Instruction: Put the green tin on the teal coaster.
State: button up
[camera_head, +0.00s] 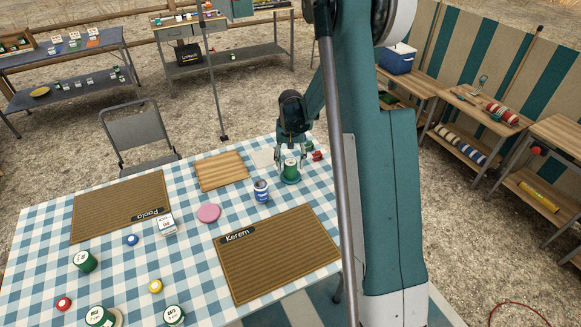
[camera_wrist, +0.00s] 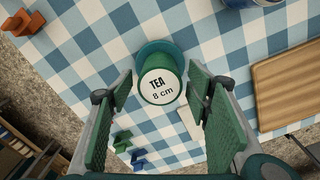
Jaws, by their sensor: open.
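A green tin (camera_head: 290,168) with a white lid stands upright on the teal coaster (camera_head: 291,180) near the table's far right corner. In the wrist view the tin's lid (camera_wrist: 159,86) reads "TEA 8 cm", and the coaster's rim (camera_wrist: 157,47) shows beyond it. My gripper (camera_head: 291,156) is open above the tin. In the wrist view its fingers (camera_wrist: 160,92) are spread either side of the tin with gaps, holding nothing.
A blue-and-white striped cup (camera_head: 261,190) stands in front of the coaster. A wooden board (camera_head: 221,171) lies to the left. Small red pieces (camera_head: 317,155) lie just right. A pink disc (camera_head: 208,213) and a woven mat (camera_head: 277,258) lie nearer.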

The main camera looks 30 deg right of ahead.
notch_tip(320, 180, up, 9)
jog(key=shift+p, duration=0.6)
dwell(0.4)
jog(key=shift+s+a+r, duration=0.2)
jog(key=shift+s+r, duration=0.05)
jog(key=shift+r, duration=0.25)
jog(key=s+a+r+n+t, duration=0.1)
jog(key=s+a+r+t, duration=0.1)
jog(key=s+a+r, duration=0.5)
jog(key=s+a+r+n+t, duration=0.15)
jog(key=s+a+r, duration=0.25)
jog(key=s+r, duration=0.6)
jog(key=s+a+r+n+t, duration=0.1)
jog(key=s+a+r+t, duration=0.1)
jog(key=s, duration=0.8)
jog(key=s+a+r+n+t, duration=0.1)
jog(key=s+a+n, duration=0.1)
jog(key=s+a, duration=0.3)
jog(key=shift+s+a+r+t, duration=0.3)
jog(key=shift+s+r+t, duration=0.05)
jog(key=shift+s, duration=2.05)
